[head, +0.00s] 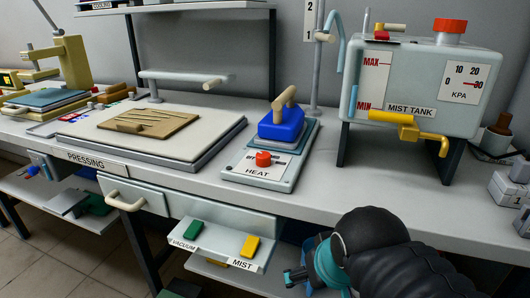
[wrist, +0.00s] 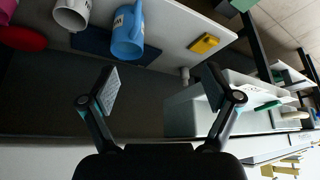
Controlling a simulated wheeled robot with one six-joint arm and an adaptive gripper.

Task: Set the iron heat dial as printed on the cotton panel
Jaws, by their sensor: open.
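The iron's heat dial (head: 263,158) is a red knob on a plate labelled HEAT, at the front of the blue iron's stand in the head view. Its pointer and scale marks are too small to read. The blue iron (head: 281,125) rests on the stand behind it. A brown panel (head: 150,123) with stripes lies on the pressing board; I cannot tell if it is the cotton panel, and no print is legible on it. My gripper (wrist: 160,88) is open and empty in the wrist view. In the head view my arm holds it below the table's front edge, right of and below the dial.
A mist tank (head: 410,85) with a yellow tap stands right of the iron. A drawer (head: 135,198) and green and yellow VACUUM and MIST pedals (head: 250,245) are at the front. The wrist view shows a blue mug (wrist: 128,35) and a white mug (wrist: 72,13).

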